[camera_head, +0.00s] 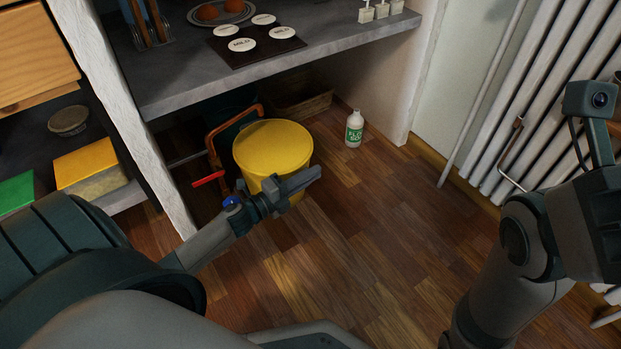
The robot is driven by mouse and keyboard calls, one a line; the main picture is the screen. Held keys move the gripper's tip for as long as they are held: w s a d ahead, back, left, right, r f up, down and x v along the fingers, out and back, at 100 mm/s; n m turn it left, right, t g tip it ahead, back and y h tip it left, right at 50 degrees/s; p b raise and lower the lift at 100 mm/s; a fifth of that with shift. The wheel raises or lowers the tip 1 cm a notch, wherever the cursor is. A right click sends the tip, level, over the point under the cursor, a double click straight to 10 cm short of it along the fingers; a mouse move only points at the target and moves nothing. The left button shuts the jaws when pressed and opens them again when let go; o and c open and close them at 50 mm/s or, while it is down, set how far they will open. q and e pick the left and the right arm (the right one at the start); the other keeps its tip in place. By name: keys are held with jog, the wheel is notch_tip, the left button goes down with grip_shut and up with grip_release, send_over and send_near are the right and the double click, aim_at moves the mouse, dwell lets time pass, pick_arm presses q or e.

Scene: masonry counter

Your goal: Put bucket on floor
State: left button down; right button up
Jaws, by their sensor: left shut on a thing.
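A yellow bucket (270,143) is upright in front of the open space under the grey counter. My left gripper (302,182) reaches in from the left and is shut on the bucket at its near side. The gripper and wrist cover part of the bucket's lower side. I cannot tell whether its base touches the wooden floor (370,235). My right arm shows at the right, but its gripper fingers are out of view.
A white bottle with a green label (354,129) stands on the floor right of the bucket. An orange-brown pipe-like frame (213,138) and a red handle (208,179) are left of it. The counter edge (290,65) overhangs behind. Floor in front is clear.

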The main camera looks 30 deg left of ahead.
pick_arm(q)
jog(key=shift+r, duration=0.15)
jog(key=shift+f, duration=0.2)
jog(key=c, duration=1.8)
grip_release()
jog(key=shift+c, duration=0.2)
jog(key=shift+r, duration=0.1)
